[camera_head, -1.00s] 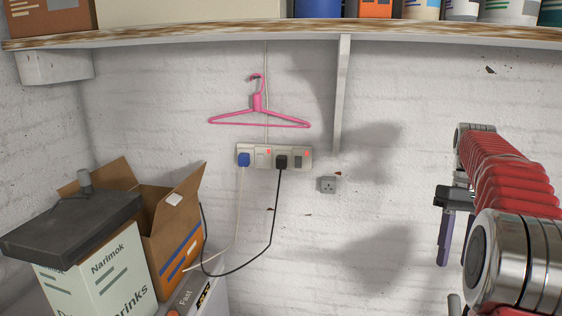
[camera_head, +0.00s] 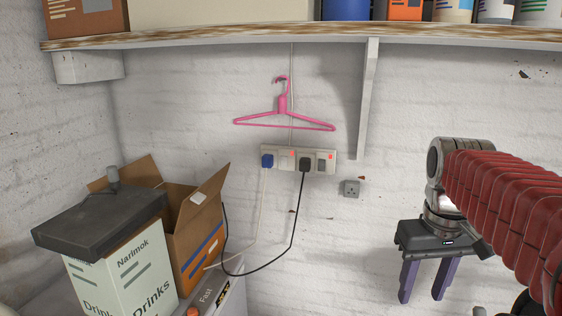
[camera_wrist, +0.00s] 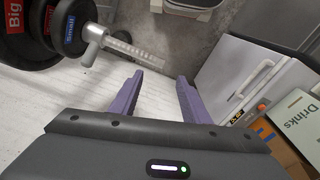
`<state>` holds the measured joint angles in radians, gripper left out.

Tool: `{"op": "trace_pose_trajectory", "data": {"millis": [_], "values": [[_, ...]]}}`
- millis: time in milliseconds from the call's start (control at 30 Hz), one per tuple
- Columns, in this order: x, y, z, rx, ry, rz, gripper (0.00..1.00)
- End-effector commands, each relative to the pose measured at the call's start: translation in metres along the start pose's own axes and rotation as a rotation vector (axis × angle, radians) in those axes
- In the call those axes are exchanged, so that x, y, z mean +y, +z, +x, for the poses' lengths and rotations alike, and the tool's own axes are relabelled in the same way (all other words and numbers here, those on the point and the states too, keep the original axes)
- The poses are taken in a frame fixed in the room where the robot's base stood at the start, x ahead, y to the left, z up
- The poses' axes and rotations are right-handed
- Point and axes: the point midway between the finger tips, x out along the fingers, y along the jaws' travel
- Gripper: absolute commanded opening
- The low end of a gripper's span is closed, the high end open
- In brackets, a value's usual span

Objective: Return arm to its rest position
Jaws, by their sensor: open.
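My gripper (camera_head: 426,280) hangs at the right of the head view with its two purple fingers pointing down. The fingers are apart, and nothing is between them. It is in front of the white brick wall, well to the right of the socket strip. In the wrist view my gripper (camera_wrist: 160,85) also shows open and empty, above a pale floor. My red-sleeved arm comes in from the right edge of the head view.
A Narimok box (camera_head: 125,268) and an open cardboard box (camera_head: 196,240) stand at the lower left. A pink hanger (camera_head: 284,118), a socket strip (camera_head: 298,159) with cables and a shelf (camera_head: 300,34) are on the wall. Dumbbell weights (camera_wrist: 65,30) and a white cabinet (camera_wrist: 245,82) flank my gripper.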

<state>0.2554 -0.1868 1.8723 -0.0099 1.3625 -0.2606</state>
Motion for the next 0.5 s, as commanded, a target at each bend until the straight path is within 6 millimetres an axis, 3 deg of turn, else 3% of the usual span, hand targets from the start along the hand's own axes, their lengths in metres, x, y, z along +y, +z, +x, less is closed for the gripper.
{"op": "trace_pose_trajectory", "data": {"millis": [500], "values": [[-0.069, 0.065, 0.029, 0.242, 0.006, 0.003, 0.42]]}}
